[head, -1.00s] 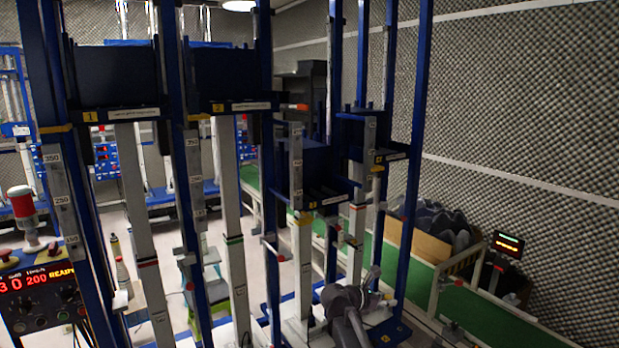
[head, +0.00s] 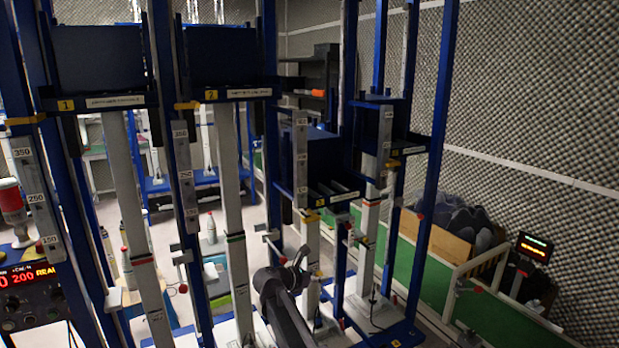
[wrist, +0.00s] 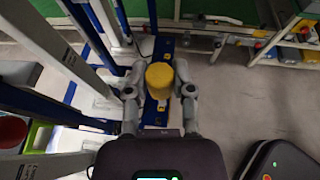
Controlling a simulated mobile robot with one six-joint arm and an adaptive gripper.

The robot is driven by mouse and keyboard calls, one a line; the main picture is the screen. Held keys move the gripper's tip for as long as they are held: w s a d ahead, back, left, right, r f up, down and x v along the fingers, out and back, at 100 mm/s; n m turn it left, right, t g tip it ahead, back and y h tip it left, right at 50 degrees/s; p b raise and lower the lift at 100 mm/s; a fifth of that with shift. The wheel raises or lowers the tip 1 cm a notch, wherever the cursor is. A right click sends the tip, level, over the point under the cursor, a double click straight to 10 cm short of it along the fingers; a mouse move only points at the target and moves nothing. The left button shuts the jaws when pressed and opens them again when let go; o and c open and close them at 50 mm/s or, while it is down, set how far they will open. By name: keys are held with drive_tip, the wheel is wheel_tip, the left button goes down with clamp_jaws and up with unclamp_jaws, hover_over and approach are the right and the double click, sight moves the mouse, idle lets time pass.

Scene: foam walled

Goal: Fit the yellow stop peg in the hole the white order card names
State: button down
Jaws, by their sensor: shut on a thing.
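The yellow stop peg (wrist: 160,78) is between the fingertips of my gripper (wrist: 160,90) in the wrist view. My gripper is shut on it and holds it in the air above the floor and a blue base rail. In the head view my dark grey arm (head: 283,300) shows low in the middle, in front of the lift columns; the peg cannot be made out there. Rulers with numbers, such as the left one (head: 37,198), run up the posts. No white order card can be clearly told, and I cannot tell which hole it names.
Blue lift frames stand close ahead, with carriages numbered 1 (head: 98,60), 2 (head: 225,55) and 3 (head: 330,170). A control box with a red display (head: 35,290) is at the left. A green conveyor (head: 490,310) and lit panel (head: 535,248) are at the right. Posts crowd the space.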

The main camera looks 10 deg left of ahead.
drive_tip(key=shift+w+a+r, duration=0.1)
drive_tip(key=shift+w+a, duration=0.1)
drive_tip(key=shift+a, duration=0.1)
drive_tip(key=shift+w+a, duration=0.1)
drive_tip(key=shift+a, duration=0.25)
drive_tip(key=s+d+r+m+t+p, duration=0.1)
drive_tip(key=s+r+m+p, duration=0.1)
drive_tip(key=r+m+p, duration=0.6)
drive_tip(key=s+d+r+m+t+y+p, duration=0.1)
drive_tip(key=r+m+p, duration=0.7)
drive_tip(key=r+p, duration=1.4)
wheel_tip(320, 180, up, 2)
drive_tip(key=shift+s+d+r+m+t+p, duration=0.3)
drive_tip(key=shift+s+d+t+p, duration=0.1)
drive_tip(key=shift+s+d, duration=0.5)
drive_tip(key=shift+a+f, duration=0.1)
drive_tip(key=shift+s, duration=0.1)
